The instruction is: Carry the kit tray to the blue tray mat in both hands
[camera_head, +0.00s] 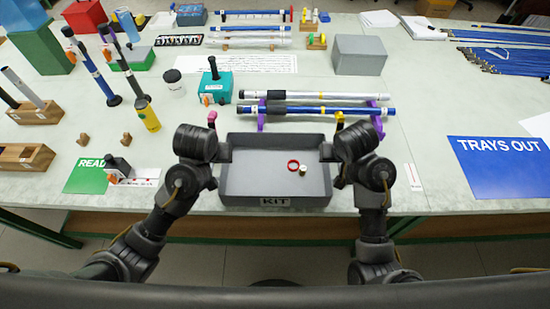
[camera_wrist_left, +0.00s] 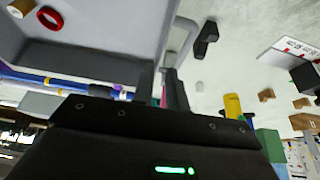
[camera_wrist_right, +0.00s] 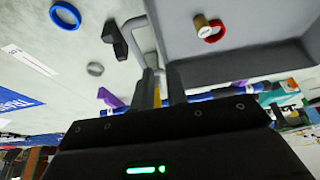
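The grey kit tray (camera_head: 235,185), marked KIT, is at the table's front edge with a red ring (camera_head: 293,165) and a small tan cylinder (camera_head: 303,170) in it. My left gripper (camera_head: 224,153) is at its left side, with the fingers close together on the side handle, which also shows in the left wrist view (camera_wrist_left: 184,38). My right gripper (camera_head: 328,153) is at its right side, its fingers close on the other handle (camera_wrist_right: 150,58). Whether the tray touches the table cannot be told. The blue tray mat (camera_head: 505,183), marked TRAYS OUT, lies flat at the right.
Rods on a purple rack (camera_head: 315,110) lie just behind the tray. A grey box (camera_head: 359,55) stands farther back. A green READY mat (camera_head: 85,177) is at the left. In the right wrist view a blue ring (camera_wrist_right: 65,15) lies near the right gripper. Table between tray and mat looks mostly clear.

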